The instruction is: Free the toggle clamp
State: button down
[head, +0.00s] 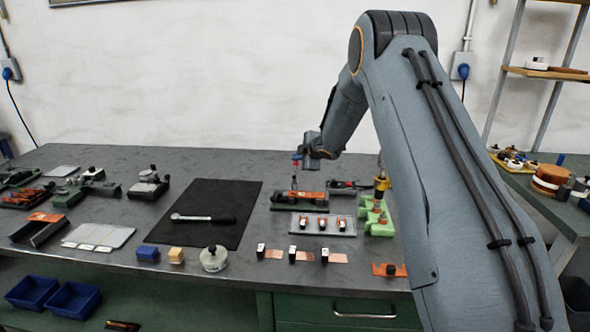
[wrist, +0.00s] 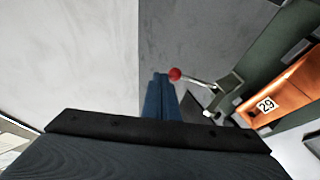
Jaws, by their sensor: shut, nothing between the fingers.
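The toggle clamp (head: 293,184) stands on a dark green fixture base (head: 288,204) at the middle-right of the bench, beside an orange piece (head: 312,195). In the wrist view its metal lever (wrist: 198,81) ends in a red ball knob (wrist: 175,74), and the clamp body (wrist: 226,96) sits next to the orange piece, labelled 29 (wrist: 266,104). My gripper (wrist: 160,78) has its blue fingers together, with the knob just to the right of the tips. I cannot tell whether they touch. In the head view my gripper (head: 297,159) is above the clamp.
A tray (head: 343,231) with small orange-and-white parts lies in front of the fixture. A light green block (head: 378,226) stands to its right. A black mat (head: 190,228) with a wrench (head: 204,218) lies to the left.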

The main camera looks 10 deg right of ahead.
jog(key=shift+r, duration=0.15)
jog(key=shift+r+p, duration=0.7)
jog(key=shift+p, duration=0.05)
jog(key=s+d+r, duration=0.1)
jog(key=s+r, duration=0.6)
jog(key=r, duration=0.4)
jog(key=shift+d, duration=0.15)
